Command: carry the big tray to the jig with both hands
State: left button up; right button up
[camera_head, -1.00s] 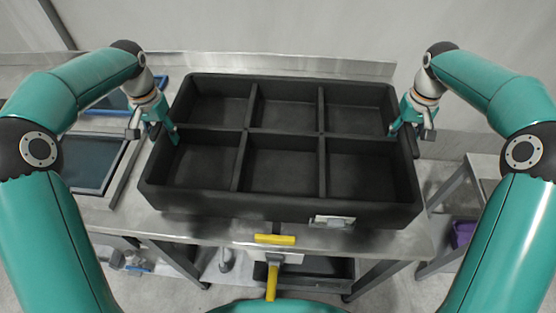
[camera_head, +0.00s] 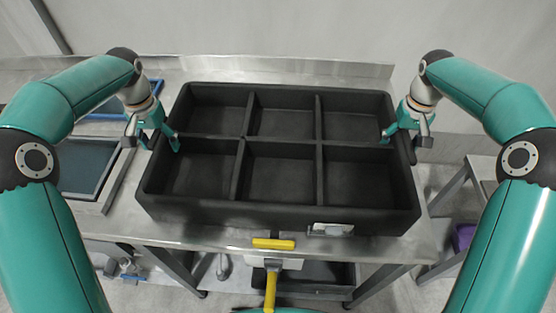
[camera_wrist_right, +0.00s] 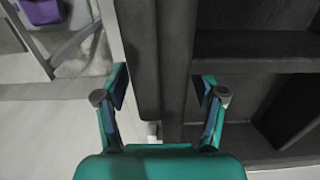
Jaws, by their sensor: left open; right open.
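The big tray (camera_head: 280,213) is black with several compartments and rests on the metal bench, as far as I can see. My left gripper (camera_head: 158,138) is open at its left wall, one finger inside the tray and one outside. My right gripper (camera_head: 402,132) is open at the right wall in the same way. In the right wrist view the tray wall (camera_wrist_right: 175,75) passes between the spread fingers of the right gripper (camera_wrist_right: 162,92); whether they touch it I cannot tell. I cannot make out a jig; the tray hides the bench beneath it.
The metal bench (camera_head: 185,232) has a raised back edge. Blue-framed dark screens (camera_head: 85,165) lie at the left. A yellow handle (camera_head: 272,244) is at the front edge. A side table (camera_head: 482,170) and a purple bin (camera_head: 463,237) stand at the right.

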jog(key=shift+r, duration=0.25)
pick_arm(q)
notch_tip(320, 180, up, 7)
jog(key=shift+r, duration=0.15)
pick_arm(e)
notch_tip(320, 180, up, 11)
jog(key=shift+r, duration=0.2)
dwell(0.6)
